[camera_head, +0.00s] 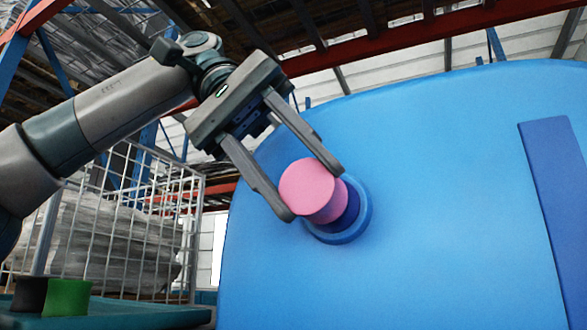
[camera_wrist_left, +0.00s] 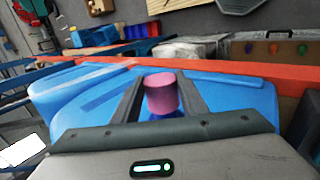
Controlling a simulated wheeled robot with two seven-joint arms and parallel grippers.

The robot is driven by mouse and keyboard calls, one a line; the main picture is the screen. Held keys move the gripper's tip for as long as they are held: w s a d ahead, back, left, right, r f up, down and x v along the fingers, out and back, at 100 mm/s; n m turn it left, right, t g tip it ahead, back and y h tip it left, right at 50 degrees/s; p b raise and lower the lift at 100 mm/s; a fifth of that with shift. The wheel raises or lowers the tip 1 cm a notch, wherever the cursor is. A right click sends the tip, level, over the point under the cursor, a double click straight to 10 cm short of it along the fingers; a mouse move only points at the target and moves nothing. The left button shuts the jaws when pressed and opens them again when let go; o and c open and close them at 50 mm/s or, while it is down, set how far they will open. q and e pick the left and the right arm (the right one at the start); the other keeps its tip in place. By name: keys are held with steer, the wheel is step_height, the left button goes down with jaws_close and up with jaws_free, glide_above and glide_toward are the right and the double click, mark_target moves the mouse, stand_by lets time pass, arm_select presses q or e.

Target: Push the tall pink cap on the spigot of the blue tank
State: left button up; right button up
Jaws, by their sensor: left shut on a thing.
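The tall pink cap (camera_head: 310,190) is a plain cylinder between the fingers of my left gripper (camera_head: 317,192), which is shut on it. The cap sits in line with the dark blue spigot (camera_head: 348,207) on the face of the blue tank (camera_head: 430,130). A lighter blue ring surrounds the spigot's base. The cap's inner end meets or overlaps the spigot; how deep it sits is hidden. The left wrist view also shows the pink cap (camera_wrist_left: 161,94) between the two fingers, with the blue tank (camera_wrist_left: 240,98) behind. My right gripper is not in view.
A black cap (camera_head: 29,295) and a green cap (camera_head: 68,297) stand on a teal surface (camera_head: 130,314) at the lower left. A white wire cage (camera_head: 130,225) with wrapped goods stands behind. A darker blue strip (camera_head: 556,205) runs down the tank's right side.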

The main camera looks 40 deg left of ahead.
arm_select(q)
steer(key=shift+w+a, duration=0.2)
steer(key=shift+w, duration=0.5)
steer(key=shift+w+a, duration=0.15)
steer(key=shift+w, duration=0.4)
steer(key=shift+w+r, duration=0.15)
stand_by(0.4)
steer(key=shift+f, duration=0.25)
stand_by(1.4)
steer(key=o, duration=1.1)
steer(key=shift+w, duration=0.1)
steer(key=shift+w+f, duration=0.1)
steer(key=shift+w, duration=0.25)
steer(key=o, duration=0.4)
steer(key=shift+s, duration=0.4)
